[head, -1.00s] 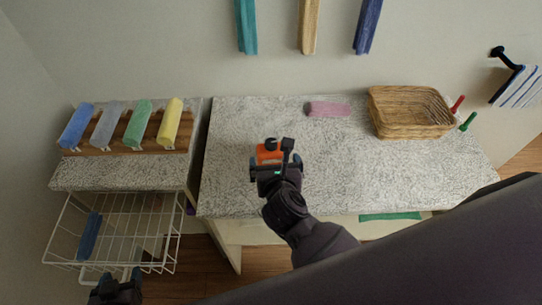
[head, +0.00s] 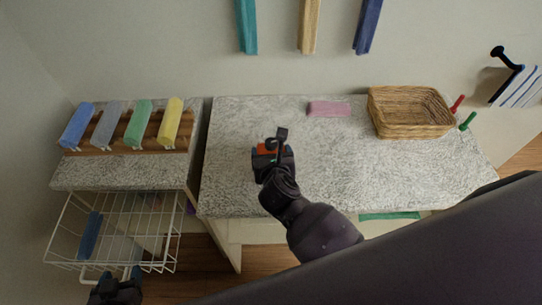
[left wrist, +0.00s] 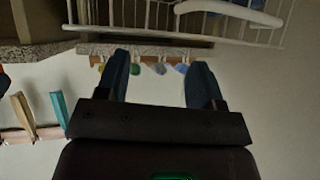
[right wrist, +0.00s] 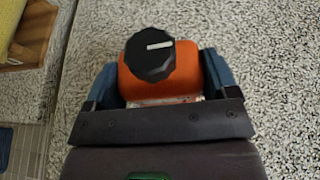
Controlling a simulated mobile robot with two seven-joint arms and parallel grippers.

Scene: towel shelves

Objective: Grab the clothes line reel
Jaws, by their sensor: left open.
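The clothes line reel (head: 266,149) is an orange, rounded block with a black knob, on the speckled countertop. In the right wrist view the reel (right wrist: 185,72) sits between the two blue fingers of my right gripper (right wrist: 160,85), its knob facing the camera. The fingers lie close along both its sides; I cannot tell whether they press on it. In the head view my right gripper (head: 268,158) partly hides the reel. My left gripper (head: 117,280) is open and empty at the front of the wire basket; its fingers also show in the left wrist view (left wrist: 160,80).
A wicker basket (head: 410,130) and a folded pink towel (head: 329,108) are at the back of the counter (head: 350,165). Rolled towels sit on a wooden rack (head: 88,140) at left, above a white wire basket (head: 62,225). The counter around the reel is clear.

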